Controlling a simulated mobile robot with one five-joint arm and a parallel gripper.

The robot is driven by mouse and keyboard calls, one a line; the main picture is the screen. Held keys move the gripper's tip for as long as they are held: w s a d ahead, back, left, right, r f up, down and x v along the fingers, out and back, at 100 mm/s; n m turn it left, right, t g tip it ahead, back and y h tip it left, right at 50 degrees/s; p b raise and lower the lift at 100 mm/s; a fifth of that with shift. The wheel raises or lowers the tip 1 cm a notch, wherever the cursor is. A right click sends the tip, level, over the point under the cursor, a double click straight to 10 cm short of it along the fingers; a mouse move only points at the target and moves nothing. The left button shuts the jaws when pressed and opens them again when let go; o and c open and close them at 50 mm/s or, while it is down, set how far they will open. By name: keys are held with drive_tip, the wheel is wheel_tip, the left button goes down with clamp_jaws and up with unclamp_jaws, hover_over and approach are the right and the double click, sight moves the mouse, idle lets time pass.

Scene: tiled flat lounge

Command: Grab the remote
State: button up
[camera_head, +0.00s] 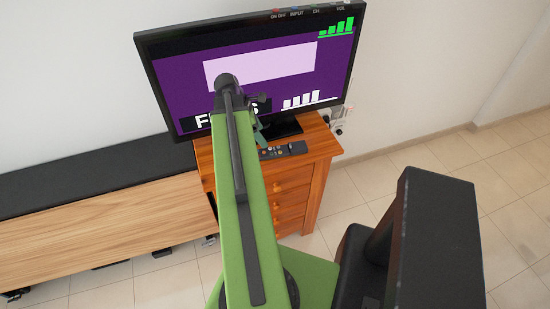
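The remote (283,150) is a dark, slim bar with small buttons. It lies on top of the orange-brown wooden cabinet (317,145), in front of the television's stand. My green arm reaches up the middle of the view and covers part of the cabinet top, and maybe the remote's left end. My gripper (259,129) is mostly hidden behind the arm's end. Only a small greenish part shows, just above and left of the remote in the picture. I cannot see whether its fingers are open or touch anything.
A television (260,68) with a purple screen stands on the cabinet, close behind my arm's end. A long wooden bench (100,219) with a dark top adjoins at left. A dark block-like shape (435,245) fills the lower right. Tiled floor (420,165) is clear right of the cabinet.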

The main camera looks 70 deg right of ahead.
drive_tip(key=b, duration=0.4)
hover_over(273, 151)
drive_tip(key=w+a, duration=0.2)
wheel_tip(273, 151, down, 6)
drive_tip(key=shift+r, duration=0.1)
drive_tip(key=shift+d, duration=0.1)
drive_tip(key=b+x, duration=0.5)
drive_tip(key=shift+d, duration=0.2)
drive_tip(key=c, duration=1.6)
